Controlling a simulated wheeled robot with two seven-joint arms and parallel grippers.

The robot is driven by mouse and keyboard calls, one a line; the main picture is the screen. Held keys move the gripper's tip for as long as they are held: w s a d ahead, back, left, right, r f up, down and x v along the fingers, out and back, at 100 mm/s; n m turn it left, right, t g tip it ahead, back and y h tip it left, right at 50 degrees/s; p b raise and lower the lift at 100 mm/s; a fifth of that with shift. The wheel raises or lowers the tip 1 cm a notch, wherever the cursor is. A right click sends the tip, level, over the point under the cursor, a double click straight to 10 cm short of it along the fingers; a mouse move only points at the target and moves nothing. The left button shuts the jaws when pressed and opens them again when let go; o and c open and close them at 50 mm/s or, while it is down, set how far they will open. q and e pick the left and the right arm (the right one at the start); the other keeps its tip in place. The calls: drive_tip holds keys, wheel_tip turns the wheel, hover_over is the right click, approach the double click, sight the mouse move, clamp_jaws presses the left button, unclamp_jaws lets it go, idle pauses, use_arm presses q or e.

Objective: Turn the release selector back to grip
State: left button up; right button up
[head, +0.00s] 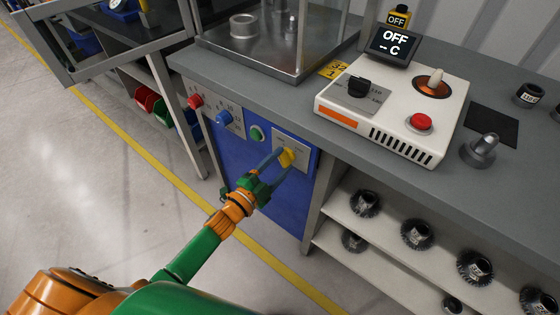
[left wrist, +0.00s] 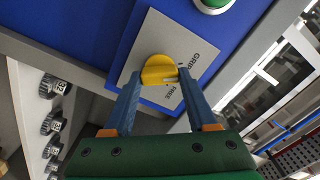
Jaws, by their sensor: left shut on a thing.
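The release selector is a yellow knob (head: 287,157) on a light grey plate (head: 291,143) on the blue front panel of the bench. In the left wrist view the yellow knob (left wrist: 159,70) sits on the plate (left wrist: 148,42), which carries the words GRIP and FREE. My left gripper (head: 279,157) has its two blue fingers on either side of the knob and is shut on it; the fingers also show in the left wrist view (left wrist: 158,82). The knob's pointer direction is hard to tell. My right gripper is not in view.
Beside the selector are a green button (head: 257,133), a blue knob (head: 223,117) and a red knob (head: 195,101). A white control box (head: 393,120) stands on the bench above, with a display (head: 393,45) reading OFF. Shelves at right hold several dark toothed parts (head: 417,233).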

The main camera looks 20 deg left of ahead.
use_arm(q)
drive_tip(key=shift+n, duration=0.7)
drive_tip(key=o, duration=1.4)
drive_tip(key=shift+c, duration=0.2)
drive_tip(key=v, duration=0.7)
drive_tip(key=shift+p, duration=0.35)
